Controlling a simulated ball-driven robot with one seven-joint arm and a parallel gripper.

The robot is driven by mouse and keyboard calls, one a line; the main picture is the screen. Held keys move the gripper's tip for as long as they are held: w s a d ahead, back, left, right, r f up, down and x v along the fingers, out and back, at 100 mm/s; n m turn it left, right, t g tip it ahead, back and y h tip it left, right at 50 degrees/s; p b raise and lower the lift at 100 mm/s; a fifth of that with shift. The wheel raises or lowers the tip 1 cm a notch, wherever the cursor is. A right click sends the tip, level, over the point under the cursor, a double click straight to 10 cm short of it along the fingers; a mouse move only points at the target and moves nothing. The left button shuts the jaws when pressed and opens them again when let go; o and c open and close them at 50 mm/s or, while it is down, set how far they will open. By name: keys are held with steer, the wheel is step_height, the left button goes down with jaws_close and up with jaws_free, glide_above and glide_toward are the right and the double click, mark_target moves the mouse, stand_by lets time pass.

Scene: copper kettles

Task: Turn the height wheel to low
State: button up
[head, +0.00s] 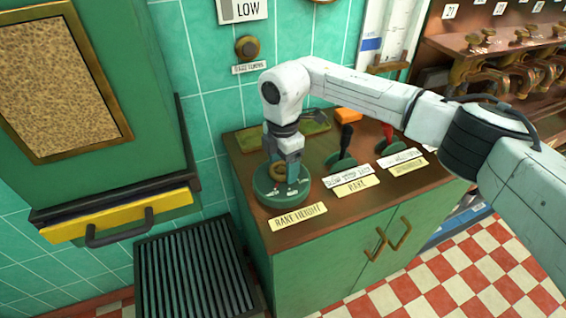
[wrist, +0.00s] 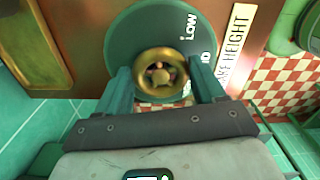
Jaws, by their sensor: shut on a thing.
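The height wheel is a small brass ring (wrist: 160,73) on a round dark green base plate (wrist: 128,38), above the RAKE HEIGHT label (head: 299,217). In the head view the plate (head: 264,196) sits at the cabinet's front left corner, with part of the brass wheel (head: 276,171) showing. My gripper (head: 284,176) points down over it. In the wrist view its teal fingers stand on both sides of the ring, shut on it. The word LOW (wrist: 190,27) shows on the plate, right of the wheel; further lettering is partly hidden by a finger. Any pointer is unclear.
A black-handled lever (head: 344,150) and a red-handled lever (head: 389,138) stand right of the wheel on the cabinet top. A green panel with a yellow drawer front (head: 120,216) is at left.

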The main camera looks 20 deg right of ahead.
steer(key=shift+n, duration=0.4)
steer(key=n+p, duration=0.1)
steer(key=n, duration=0.3)
steer(key=shift+w+r, duration=0.1)
steer(key=n+p, duration=0.1)
steer(key=n, duration=0.4)
steer(key=shift+w+a, duration=0.1)
steer(key=n, duration=0.5)
steer(key=shift+a+n, duration=0.15)
steer(key=shift+n, duration=0.25)
steer(key=shift+a+n, duration=0.1)
steer(key=shift+n, duration=2.1)
steer(key=o, duration=1)
steer(key=shift+o, duration=0.2)
